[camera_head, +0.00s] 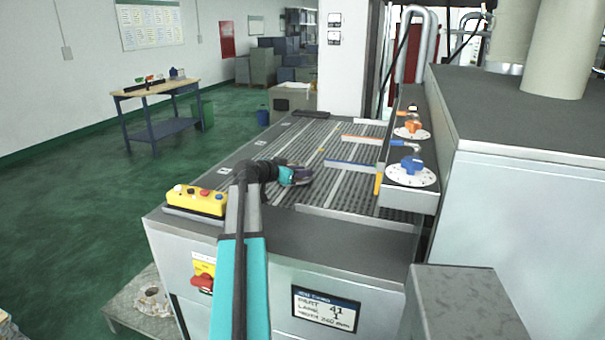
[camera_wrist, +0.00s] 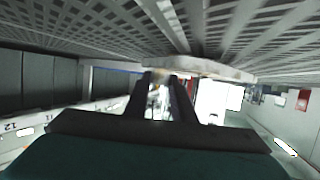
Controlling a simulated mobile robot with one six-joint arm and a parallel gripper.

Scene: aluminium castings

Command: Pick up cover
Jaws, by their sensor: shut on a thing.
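My gripper (camera_head: 298,177) is over the slatted conveyor bed, left of its middle, at the end of my teal arm. In the wrist view my gripper's two dark fingers (camera_wrist: 167,82) are close together and shut on the cover (camera_wrist: 205,68). There the cover is a pale, flat, edge-on piece lying across the fingertips. The wrist picture appears upside down, with the conveyor's slats at the top, close to the cover. I cannot tell whether the cover touches the bed. In the head view the cover is largely hidden by my gripper.
The conveyor bed (camera_head: 345,192) has coloured guide strips and, on its right, a blue dial (camera_head: 412,170) and an orange dial (camera_head: 411,127). A yellow button box (camera_head: 196,200) stands at its near left corner. A large grey machine (camera_head: 530,210) blocks the right. Open green floor lies left.

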